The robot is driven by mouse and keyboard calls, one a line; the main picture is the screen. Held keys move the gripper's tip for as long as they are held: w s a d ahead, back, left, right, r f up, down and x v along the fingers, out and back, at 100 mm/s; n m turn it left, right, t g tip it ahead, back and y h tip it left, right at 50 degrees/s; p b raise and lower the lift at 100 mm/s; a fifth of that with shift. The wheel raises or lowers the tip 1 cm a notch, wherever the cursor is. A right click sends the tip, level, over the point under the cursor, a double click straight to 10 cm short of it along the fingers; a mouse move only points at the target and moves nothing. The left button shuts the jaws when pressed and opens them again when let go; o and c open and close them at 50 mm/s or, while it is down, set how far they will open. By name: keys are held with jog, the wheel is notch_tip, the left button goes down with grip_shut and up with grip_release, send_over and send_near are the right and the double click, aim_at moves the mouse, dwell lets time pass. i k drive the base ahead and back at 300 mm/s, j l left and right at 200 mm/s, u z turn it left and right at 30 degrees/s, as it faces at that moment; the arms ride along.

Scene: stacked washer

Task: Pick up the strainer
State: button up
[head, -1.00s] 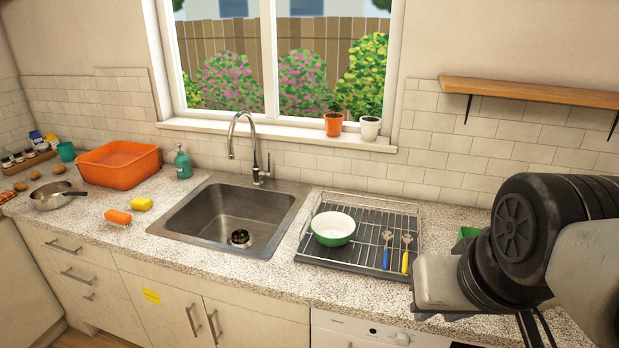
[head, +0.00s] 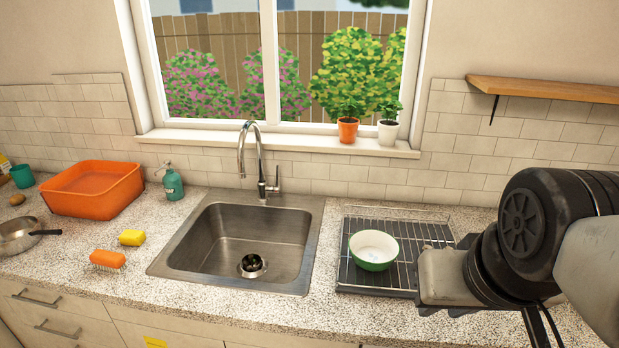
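A small dark metal strainer (head: 252,266) sits in the drain at the bottom of the steel sink (head: 190,243), toward the front of the basin. Its inside looks dark, with a greenish glint. My arm comes in from the right, and its grey front end (head: 442,276) is over the counter and the right part of the drying rack. That end is well to the right of the strainer and apart from it. The fingers of my gripper cannot be made out, so whether it is open or shut does not show.
The faucet (head: 258,165) rises behind the basin. A green-and-white bowl (head: 374,247) stands in the drying rack (head: 362,213). Left of the sink are a yellow sponge (head: 131,237), an orange brush (head: 107,259), a soap bottle (head: 172,184), an orange tub (head: 94,192) and a pan (head: 15,236).

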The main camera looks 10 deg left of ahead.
aim_at(252, 261)
jog(key=i+j, duration=0.1)
jog(key=j, duration=0.35)
jog(key=i+j, duration=0.1)
jog(key=j, duration=0.4)
jog(key=i+j, duration=0.15)
jog(key=j, duration=0.3)
jog(key=i+j, duration=0.1)
jog(key=j, duration=0.4)
jog(key=i+j+z, duration=0.1)
jog(key=j, duration=0.35)
